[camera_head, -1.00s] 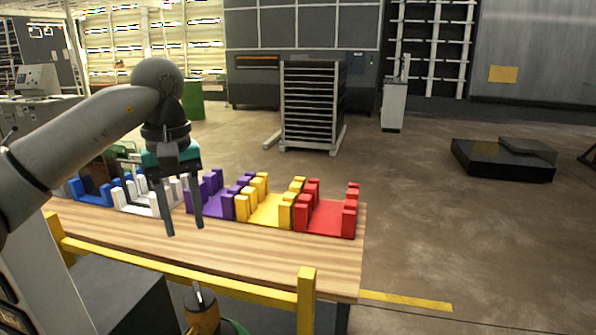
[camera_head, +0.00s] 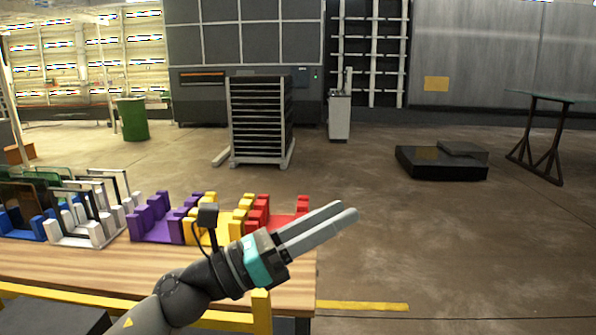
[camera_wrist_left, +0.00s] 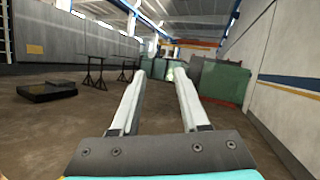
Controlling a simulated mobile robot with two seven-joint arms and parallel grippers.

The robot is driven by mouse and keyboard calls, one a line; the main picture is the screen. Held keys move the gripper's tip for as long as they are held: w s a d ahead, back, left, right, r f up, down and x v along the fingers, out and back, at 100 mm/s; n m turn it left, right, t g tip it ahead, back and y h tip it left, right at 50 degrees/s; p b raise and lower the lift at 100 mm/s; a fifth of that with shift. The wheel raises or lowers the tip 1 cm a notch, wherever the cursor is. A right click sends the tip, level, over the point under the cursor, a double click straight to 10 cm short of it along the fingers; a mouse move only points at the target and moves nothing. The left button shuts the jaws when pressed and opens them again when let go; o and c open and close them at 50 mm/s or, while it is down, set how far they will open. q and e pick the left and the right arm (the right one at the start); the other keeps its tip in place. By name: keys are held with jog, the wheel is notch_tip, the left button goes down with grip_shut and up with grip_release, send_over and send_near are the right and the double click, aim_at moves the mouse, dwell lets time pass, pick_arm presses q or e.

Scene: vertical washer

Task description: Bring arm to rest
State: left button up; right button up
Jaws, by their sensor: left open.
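My left gripper (camera_head: 346,215) reaches across the front of the wooden table (camera_head: 130,268) in the head view, its fingers pointing right and slightly up. In the left wrist view its two fingers (camera_wrist_left: 159,76) are apart with nothing between them. The gripper stands in front of the yellow and red racks, apart from any object that I can see. My right gripper is not in view.
Blue (camera_head: 18,228), white (camera_head: 85,230), purple (camera_head: 158,222), yellow (camera_head: 205,235) and red (camera_head: 285,218) slotted racks line the table. Frames stand at its left end. A shelf cart (camera_head: 262,118) stands behind. The floor to the right is open, with a low black platform (camera_head: 440,163).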

pick_arm(q)
jog(key=w+a+f+n+t+y, duration=0.2)
jog(key=a+n+t+y, duration=0.35)
jog(key=n, duration=0.55)
jog(key=w+a+f+n+t+y, duration=0.2)
jog(key=a+f+n+t+y, duration=0.15)
jog(key=n+t+y, duration=0.55)
jog(key=s+a+f+n+g+y, duration=0.2)
jog(key=a+f+n+g+y, duration=0.15)
jog(key=f+n, duration=0.45)
jog(key=s+a+f+n+g+y, duration=0.2)
jog(key=a+f+n+g, duration=0.25)
jog(key=f+n, duration=0.3)
jog(key=s+a+f+n+g, duration=0.2)
jog(key=s+f+n+g, duration=0.3)
jog(key=s+f, duration=0.45)
jog(key=s+a+f+n+g, duration=0.1)
jog(key=s+f+n+g, duration=0.45)
jog(key=s, duration=0.75)
notch_tip(320, 180, down, 26)
jog(key=s+m+g+b, duration=0.1)
jog(key=s+b, duration=0.1)
jog(key=b, duration=0.2)
jog(key=s+a+f+g+b, duration=0.1)
jog(key=s+a+f+b, duration=0.1)
jog(key=s+f, duration=1.3)
jog(key=shift+a+f+g+y, duration=0.3)
jog(key=shift+a+f, duration=0.25)
jog(key=shift+f, duration=0.05)
